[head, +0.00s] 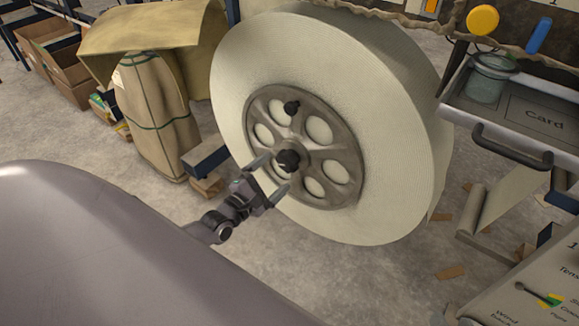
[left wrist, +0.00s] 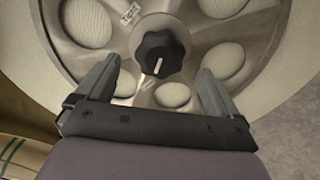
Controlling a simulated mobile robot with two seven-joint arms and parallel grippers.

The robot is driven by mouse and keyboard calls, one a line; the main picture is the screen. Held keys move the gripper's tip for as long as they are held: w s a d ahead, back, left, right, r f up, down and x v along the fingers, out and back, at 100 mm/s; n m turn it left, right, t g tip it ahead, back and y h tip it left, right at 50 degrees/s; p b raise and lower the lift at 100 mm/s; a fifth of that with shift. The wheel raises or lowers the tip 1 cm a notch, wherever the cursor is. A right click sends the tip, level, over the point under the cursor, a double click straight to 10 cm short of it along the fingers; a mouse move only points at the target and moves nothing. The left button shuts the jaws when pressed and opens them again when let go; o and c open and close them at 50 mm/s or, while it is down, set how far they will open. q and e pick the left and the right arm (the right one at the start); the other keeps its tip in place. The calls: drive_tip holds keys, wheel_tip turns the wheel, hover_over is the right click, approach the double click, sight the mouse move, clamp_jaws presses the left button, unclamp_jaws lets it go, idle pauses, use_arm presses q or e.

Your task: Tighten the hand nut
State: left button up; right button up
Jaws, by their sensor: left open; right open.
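The black lobed hand nut (head: 288,160) sits at the centre of the grey metal hub plate (head: 338,178) on the large white tape roll (head: 405,110). My left gripper (head: 272,176) is open just in front of the hub. In the left wrist view the hand nut (left wrist: 160,55) appears ahead of the open jaws (left wrist: 155,85), roughly midway between them, with a pale pointer line on it. I see no contact between fingers and nut. A second, smaller black knob (head: 291,107) sits higher on the hub. My right gripper is not in view.
A tray with a handle (head: 510,148) and a glass jar (head: 489,78) is at the right. A control panel (head: 540,290) is at the lower right. A wrapped brown bundle (head: 155,110) stands left of the roll. The floor around has paper scraps.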

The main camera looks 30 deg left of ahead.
sight(284, 165)
use_arm(q)
drive_tip(key=w, duration=0.2)
drive_tip(key=w+b, duration=0.1)
drive_tip(key=w, duration=0.1)
drive_tip(key=shift+w+d+b, duration=0.2)
drive_tip(key=shift+w+b, duration=0.1)
drive_tip(key=shift+w+d, duration=0.1)
drive_tip(key=shift+w, duration=0.55)
use_arm(e)
drive_tip(key=shift+w+a+f+y, duration=0.15)
drive_tip(key=shift+a+y, duration=0.1)
drive_tip(key=shift+a, duration=0.15)
drive_tip(key=shift+w+a+f+y, duration=0.1)
drive_tip(key=shift+a+y, duration=0.15)
drive_tip(key=shift+a, duration=0.15)
use_arm(q)
drive_tip(key=c, duration=1)
